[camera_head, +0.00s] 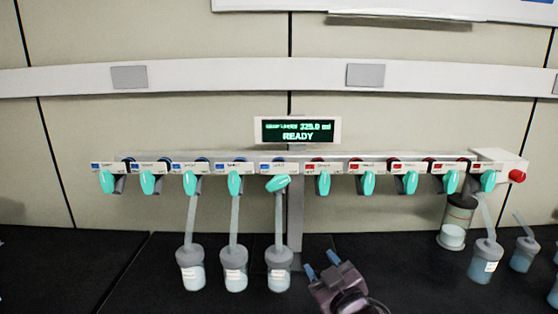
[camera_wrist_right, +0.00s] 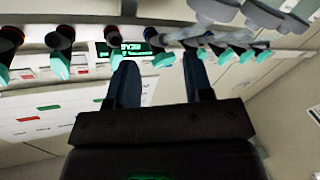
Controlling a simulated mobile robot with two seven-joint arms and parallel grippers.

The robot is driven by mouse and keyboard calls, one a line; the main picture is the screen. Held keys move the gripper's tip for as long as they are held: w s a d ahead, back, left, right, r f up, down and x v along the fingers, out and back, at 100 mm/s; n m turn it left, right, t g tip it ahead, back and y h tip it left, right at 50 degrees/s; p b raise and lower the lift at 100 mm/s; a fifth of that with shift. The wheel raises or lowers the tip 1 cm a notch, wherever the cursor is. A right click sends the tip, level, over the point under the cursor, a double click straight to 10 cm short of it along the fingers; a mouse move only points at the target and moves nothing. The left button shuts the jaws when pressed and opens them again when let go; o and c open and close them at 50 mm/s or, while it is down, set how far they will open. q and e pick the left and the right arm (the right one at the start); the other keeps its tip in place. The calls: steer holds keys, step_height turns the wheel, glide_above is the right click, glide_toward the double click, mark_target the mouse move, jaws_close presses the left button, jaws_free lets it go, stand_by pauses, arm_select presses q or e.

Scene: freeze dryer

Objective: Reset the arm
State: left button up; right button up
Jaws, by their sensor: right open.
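My right gripper (camera_head: 322,268) is at the bottom middle of the head view, low over the dark bench, to the right of the third hanging flask. It is open and empty. Its two blue-grey fingers also show apart in the right wrist view (camera_wrist_right: 160,85), pointing toward the manifold, which appears upside down there. The manifold (camera_head: 300,157) carries a row of teal valve handles. The handle of the fifth valve (camera_head: 277,183) from the left is turned nearly sideways, while the others point down. My left gripper is in neither view.
Flasks hang from the third valve (camera_head: 191,270), fourth valve (camera_head: 235,270) and fifth valve (camera_head: 279,270). Another flask (camera_head: 485,262) hangs at the right, near loose flasks (camera_head: 523,254) and a grey canister (camera_head: 454,225). The display (camera_head: 297,130) reads READY. Dark bench (camera_head: 405,265) is clear right of my gripper.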

steer(key=s+d+f+m+h, duration=0.1)
steer(key=s+d+f+m, duration=0.1)
steer(key=s+d+f, duration=0.1)
steer(key=s+d+f+m+g+h, duration=0.1)
steer(key=s+d+f+m, duration=0.1)
steer(key=s+d+f, duration=0.2)
steer(key=s+d+f+m+h, duration=0.1)
steer(key=s+d+f, duration=0.2)
steer(key=d+f, duration=0.2)
steer(key=shift+s+d+f+m+g+h, duration=0.1)
steer(key=shift+s+f+m+g+h, duration=0.1)
steer(key=shift+f, duration=0.7)
steer(key=shift+s+f+m+g+h, duration=0.1)
steer(key=shift+f+m+g, duration=0.1)
steer(key=shift+f, duration=0.7)
steer(key=s+d+f+m+g+h, duration=0.1)
steer(key=s+d+f, duration=0.2)
steer(key=s+f, duration=0.2)
steer(key=s+d+f+g+h, duration=0.1)
steer(key=s+d+f+g, duration=0.1)
steer(key=s+f, duration=0.4)
steer(key=s+d, duration=0.1)
steer(key=s, duration=0.2)
steer(key=shift+s+d+m, duration=0.15)
steer(key=shift+s+m, duration=0.25)
